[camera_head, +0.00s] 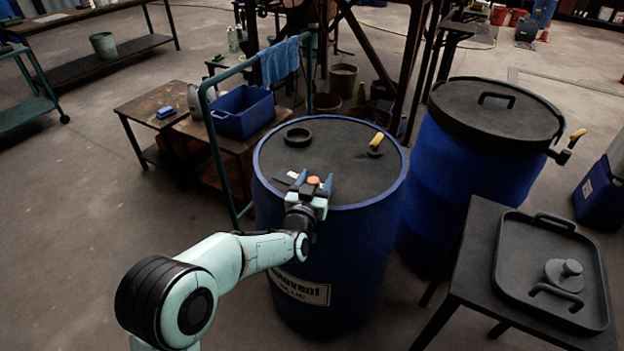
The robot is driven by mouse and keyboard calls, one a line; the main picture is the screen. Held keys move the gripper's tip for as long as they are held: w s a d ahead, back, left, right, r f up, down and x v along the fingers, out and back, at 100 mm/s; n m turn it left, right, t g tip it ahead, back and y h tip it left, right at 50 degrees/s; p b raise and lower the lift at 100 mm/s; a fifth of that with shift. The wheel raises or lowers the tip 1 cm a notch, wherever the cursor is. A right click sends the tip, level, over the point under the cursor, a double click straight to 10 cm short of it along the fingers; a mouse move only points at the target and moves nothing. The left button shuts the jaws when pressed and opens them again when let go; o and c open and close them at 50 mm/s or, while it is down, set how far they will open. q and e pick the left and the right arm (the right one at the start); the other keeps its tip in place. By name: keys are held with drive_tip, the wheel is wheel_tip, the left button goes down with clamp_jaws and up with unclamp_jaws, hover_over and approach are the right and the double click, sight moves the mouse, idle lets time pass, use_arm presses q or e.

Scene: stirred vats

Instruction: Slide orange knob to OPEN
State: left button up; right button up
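The orange knob (313,180) is small and round, near the front rim of the closed blue drum's (345,250) dark lid. My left gripper (312,186) reaches it from the front. Its two blue-tipped fingers stand apart, one on each side of the knob, with a gap seeming to show beside it. The gripper hides the slide under the knob and any OPEN marking. A small pale plate (284,178) shows partly, left of the fingers. My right gripper is not in view.
On the drum lid are a black ring (297,137) and a yellow-handled part (376,142). A second lidded blue drum (465,165) stands at right. A black tray (540,252) rests on a dark table in front of it. A teal rail (214,150) stands close at left.

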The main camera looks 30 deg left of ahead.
use_arm(q)
drive_tip(key=shift+a, duration=0.15)
drive_tip(key=shift+s, duration=0.25)
drive_tip(key=s, duration=0.2)
drive_tip(key=s+d+p, duration=0.1)
drive_tip(key=s, duration=0.1)
drive_tip(key=shift+r, duration=0.1)
drive_tip(key=s+d, duration=0.1)
drive_tip(key=s, duration=0.7)
drive_tip(key=shift+s+d+p, duration=0.3)
drive_tip(key=shift+s+p, duration=0.05)
drive_tip(key=shift+p, duration=0.05)
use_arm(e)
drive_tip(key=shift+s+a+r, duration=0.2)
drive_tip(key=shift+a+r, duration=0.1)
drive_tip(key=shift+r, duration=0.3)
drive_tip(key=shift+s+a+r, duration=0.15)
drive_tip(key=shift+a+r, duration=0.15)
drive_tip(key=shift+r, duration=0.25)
